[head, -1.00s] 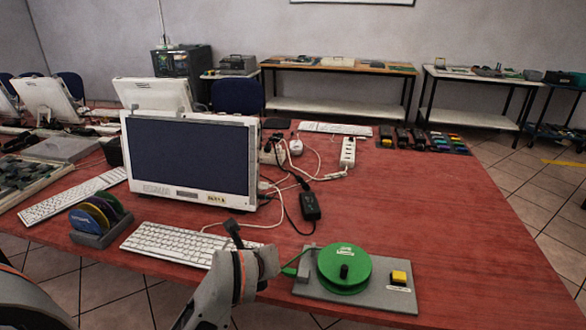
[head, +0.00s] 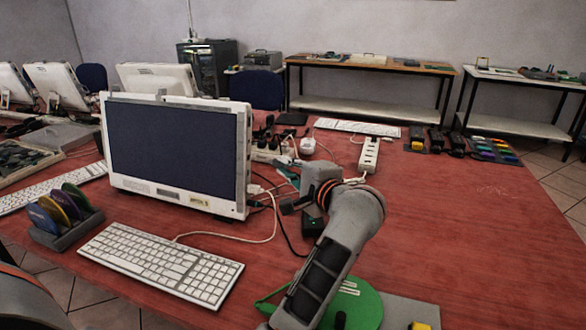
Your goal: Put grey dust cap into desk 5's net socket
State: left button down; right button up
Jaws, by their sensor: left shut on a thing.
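My left gripper (head: 290,203) is beside the right edge of the white monitor (head: 180,150), above the cables there. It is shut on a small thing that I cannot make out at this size. No grey dust cap can be told apart in the view. The monitor has a small label under its screen, too small to read surely. White and dark cables run to its lower right side; the net socket itself cannot be made out. My right gripper is out of view.
A white keyboard (head: 160,262) lies in front of the monitor, with a disc rack (head: 65,225) at left. A green reel (head: 362,305) is partly behind my left arm. A white power strip (head: 369,154) stands behind.

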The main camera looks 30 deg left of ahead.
pick_arm(q)
jog(key=a, duration=0.2)
jog(key=s+a+p, duration=0.1)
jog(key=a, duration=0.1)
jog(key=shift+s+a, duration=0.15)
jog(key=shift+a, duration=0.15)
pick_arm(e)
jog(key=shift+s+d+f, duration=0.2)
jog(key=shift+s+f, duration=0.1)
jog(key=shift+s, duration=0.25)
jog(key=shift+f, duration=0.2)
pick_arm(q)
jog(key=shift+r, duration=0.1)
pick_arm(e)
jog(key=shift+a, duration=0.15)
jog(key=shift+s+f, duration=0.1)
pick_arm(q)
jog(key=shift+b, duration=0.35)
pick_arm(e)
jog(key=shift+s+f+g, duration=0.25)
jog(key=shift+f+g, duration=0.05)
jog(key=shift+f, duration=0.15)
pick_arm(q)
jog(key=shift+s+a, duration=0.25)
jog(key=shift+a, duration=0.8)
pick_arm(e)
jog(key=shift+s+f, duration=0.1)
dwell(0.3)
